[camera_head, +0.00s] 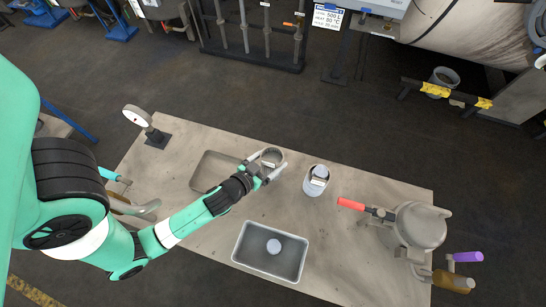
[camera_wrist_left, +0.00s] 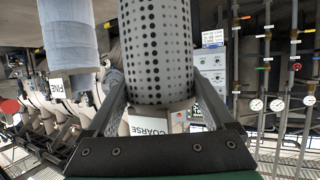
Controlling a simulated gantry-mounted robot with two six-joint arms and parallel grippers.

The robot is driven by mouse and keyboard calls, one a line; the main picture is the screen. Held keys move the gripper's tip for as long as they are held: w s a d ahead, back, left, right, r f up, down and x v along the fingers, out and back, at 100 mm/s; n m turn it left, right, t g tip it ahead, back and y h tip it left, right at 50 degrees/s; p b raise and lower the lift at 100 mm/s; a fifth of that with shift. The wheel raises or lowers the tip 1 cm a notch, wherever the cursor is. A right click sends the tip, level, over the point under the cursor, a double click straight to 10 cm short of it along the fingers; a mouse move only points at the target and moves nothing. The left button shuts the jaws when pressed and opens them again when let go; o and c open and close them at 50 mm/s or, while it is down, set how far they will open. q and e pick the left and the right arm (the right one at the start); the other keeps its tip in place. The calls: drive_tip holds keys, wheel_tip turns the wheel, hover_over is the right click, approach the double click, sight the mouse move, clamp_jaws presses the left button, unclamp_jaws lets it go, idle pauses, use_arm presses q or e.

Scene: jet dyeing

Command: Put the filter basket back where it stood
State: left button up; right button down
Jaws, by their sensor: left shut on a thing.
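My left gripper (camera_head: 264,169) is shut on a perforated grey cylindrical filter basket (camera_head: 271,156) near the back edge of the table. In the left wrist view the basket (camera_wrist_left: 157,50) sits between the two fingers and carries a label reading COARSE (camera_wrist_left: 150,126). A second, pale grey cylinder (camera_head: 314,184) stands on the table to the right of the gripper, apart from it. In the left wrist view this cylinder (camera_wrist_left: 68,35) carries a FINE label. Whether the held basket touches the table is unclear. My right gripper is not in view.
A shallow tray (camera_head: 204,176) lies left of the gripper, partly behind my arm. A deeper grey bin (camera_head: 240,257) holds a small pale round thing. A metal vessel (camera_head: 421,226) with a red handle (camera_head: 351,204) stands right. A dial gauge (camera_head: 137,116) stands at the back left.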

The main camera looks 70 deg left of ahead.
use_arm(q)
drive_tip(key=f+b, duration=0.3)
drive_tip(key=f, duration=0.1)
drive_tip(key=shift+w+a, duration=0.25)
drive_tip(key=shift+a, duration=0.15)
drive_tip(key=shift+d+f, duration=0.1)
drive_tip(key=shift+s+d, duration=0.1)
drive_tip(key=shift+s, duration=0.05)
drive_tip(key=shift+f+b, duration=0.1)
drive_tip(key=shift+b, duration=0.2)
drive_tip(key=o, duration=1.5)
drive_tip(key=shift+c, duration=0.2)
drive_tip(key=shift+r, duration=0.2)
